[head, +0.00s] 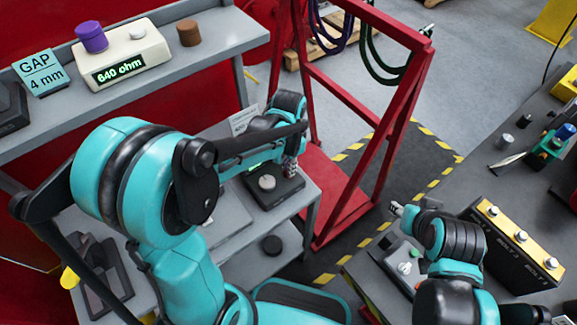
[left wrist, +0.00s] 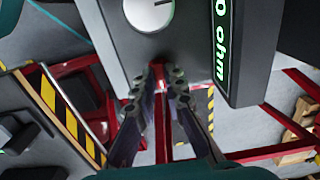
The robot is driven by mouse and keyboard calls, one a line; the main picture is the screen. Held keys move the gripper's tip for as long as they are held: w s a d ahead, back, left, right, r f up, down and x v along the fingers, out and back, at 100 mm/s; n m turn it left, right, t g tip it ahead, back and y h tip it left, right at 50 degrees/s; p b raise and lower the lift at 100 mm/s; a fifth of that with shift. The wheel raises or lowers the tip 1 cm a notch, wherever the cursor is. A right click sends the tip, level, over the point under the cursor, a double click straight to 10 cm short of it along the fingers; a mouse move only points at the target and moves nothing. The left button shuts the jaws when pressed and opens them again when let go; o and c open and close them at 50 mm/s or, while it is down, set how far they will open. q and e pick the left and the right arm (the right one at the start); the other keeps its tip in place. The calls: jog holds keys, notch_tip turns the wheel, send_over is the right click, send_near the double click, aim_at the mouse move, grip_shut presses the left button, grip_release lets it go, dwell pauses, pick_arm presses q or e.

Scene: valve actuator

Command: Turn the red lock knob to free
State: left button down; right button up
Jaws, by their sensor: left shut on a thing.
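The valve actuator is a dark grey box (head: 272,188) on the shelf at centre, with a round pale dial (head: 267,182) on its top. In the left wrist view the dial (left wrist: 150,12) is white with a dark pointer line, beside a green "ohm" readout (left wrist: 221,45). My left gripper (head: 291,169) is at the box's right edge. Its fingers (left wrist: 165,85) are closed on the small red lock knob (left wrist: 158,72), which is mostly hidden between them. My right gripper (head: 398,209) is small and far from the box, over the right bench; its fingers are unclear.
A red frame (head: 385,130) with hanging cables stands just right of the shelf. The upper shelf holds a meter reading 640 ohm (head: 125,55) and a "GAP 4 mm" sign (head: 41,73). A yellow-topped block (head: 515,240) and tools lie on the right bench.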

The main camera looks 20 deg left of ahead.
pick_arm(q)
jog(key=shift+n, duration=0.4)
jog(key=n, duration=0.8)
jog(key=shift+n, duration=0.3)
jog(key=n, duration=0.4)
jog(key=shift+p, duration=0.3)
jog(key=shift+n, duration=2.2)
jog(key=c, duration=1.6)
grip_release()
